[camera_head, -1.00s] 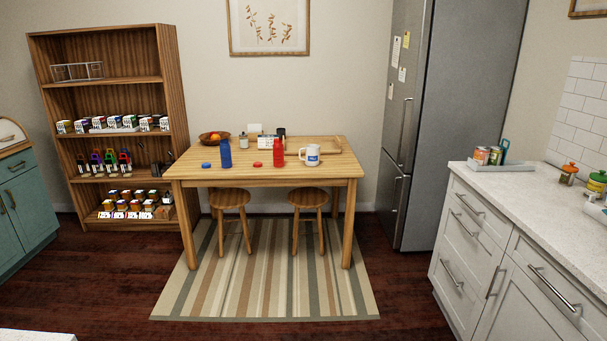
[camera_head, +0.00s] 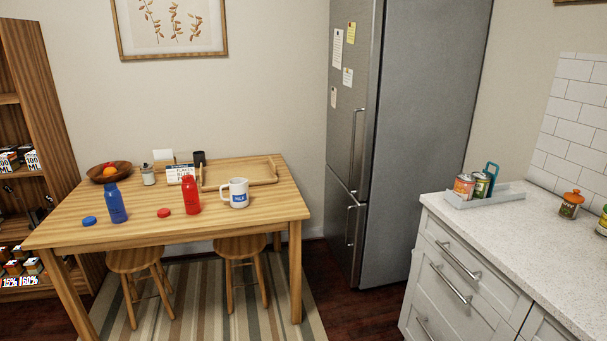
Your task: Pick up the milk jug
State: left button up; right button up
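The milk jug (camera_head: 238,194) is a white pitcher with a blue label reading milk. It stands upright on the wooden table (camera_head: 145,232), near the table's right side. Its handle points left. A red bottle (camera_head: 190,195) stands close to its left, and a wooden tray (camera_head: 240,174) lies behind it. Neither of my grippers shows in the head view.
A blue bottle (camera_head: 115,203), a blue cap (camera_head: 89,221), a red cap (camera_head: 164,213) and a fruit bowl (camera_head: 108,172) are on the table. Two stools (camera_head: 240,247) stand under its front edge. A fridge (camera_head: 420,130) and a white counter (camera_head: 500,225) are at right.

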aim_at(238, 187)
jog(key=i+l+u, duration=0.25)
jog(key=i, duration=0.3)
jog(key=i+l+u, duration=0.15)
jog(key=i+u, duration=0.15)
jog(key=i, duration=0.3)
jog(key=i+l+u, duration=0.25)
jog(key=i, duration=0.25)
jog(key=l, duration=0.1)
